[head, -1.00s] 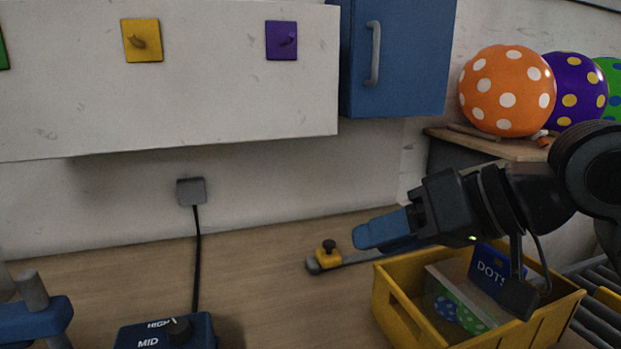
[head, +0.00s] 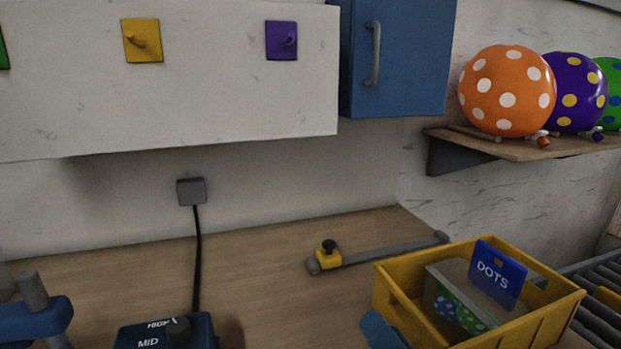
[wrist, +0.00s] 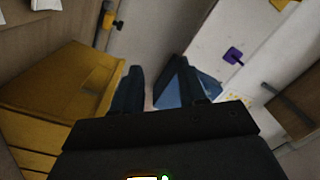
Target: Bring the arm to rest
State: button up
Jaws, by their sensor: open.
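My gripper (wrist: 165,90) shows in the wrist view with its two dark blue fingers apart and nothing between them. In the head view only a blue finger piece (head: 382,331) of it shows at the bottom edge, just left of the yellow crate (head: 405,315).
The crate holds a blue DOTS card (head: 497,273) and a dotted packet (head: 460,306). A slide bar with a yellow knob block (head: 328,257) lies behind it. A blue dial box (head: 165,332) stands at the front. Dotted balloons (head: 507,90) rest on a shelf at right.

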jog(key=s+d+f+h, duration=0.1)
jog(key=s+f, duration=0.1)
jog(key=s+d+f+h, duration=0.1)
jog(key=s+f, duration=0.1)
jog(key=s, duration=0.1)
jog(key=s+d+f+m+h, duration=0.1)
jog(key=s+f, duration=0.1)
jog(key=s, duration=0.1)
jog(key=shift+f+h, duration=0.3)
jog(key=shift+f, duration=0.1)
jog(key=s+d+f+n+g+h, duration=0.1)
jog(key=s+d+n, duration=0.2)
jog(key=s, duration=0.9)
jog(key=s+d+f+n+g+h, duration=0.1)
jog(key=s+d+n, duration=0.3)
jog(key=s, duration=0.7)
jog(key=shift+s+d+f+h, duration=0.4)
jog(key=shift+d+f+h, duration=0.15)
jog(key=shift+d, duration=0.7)
